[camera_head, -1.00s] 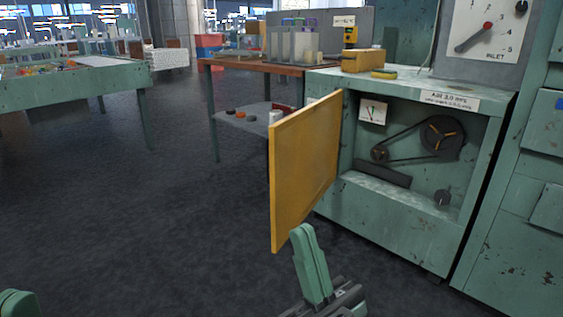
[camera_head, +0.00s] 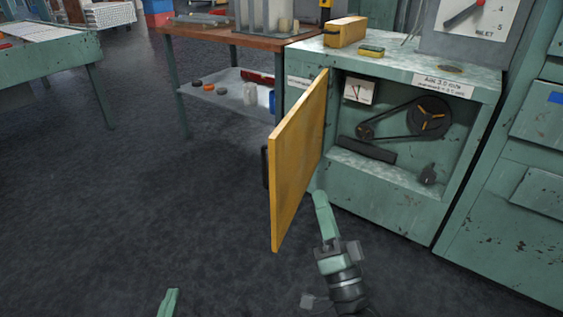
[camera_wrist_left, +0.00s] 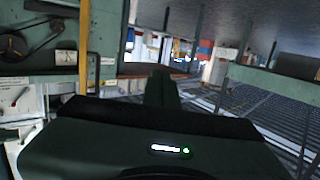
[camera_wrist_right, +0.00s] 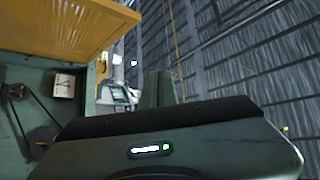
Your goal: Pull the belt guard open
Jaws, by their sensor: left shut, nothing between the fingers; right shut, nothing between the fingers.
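The belt guard (camera_head: 298,165) is a yellow panel hinged at the left of the green cabinet's opening. It stands swung outward, well open, with a dark handle (camera_head: 265,167) on its far side. My right gripper (camera_head: 321,198) is shut and empty, beside the guard's inner face near its lower part; whether it touches cannot be told. My left gripper (camera_head: 170,300) shows only its green tip at the bottom edge, shut and empty, apart from the guard. The guard also shows as a thin yellow edge in the left wrist view (camera_wrist_left: 84,45) and as a broad panel in the right wrist view (camera_wrist_right: 70,28).
The belt and pulleys (camera_head: 428,117) are exposed inside the green cabinet (camera_head: 385,200). A wooden-topped table (camera_head: 215,36) with a lower shelf stands behind the guard. A green bench (camera_head: 50,62) stands at left. The floor (camera_head: 150,190) left of the guard is clear.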

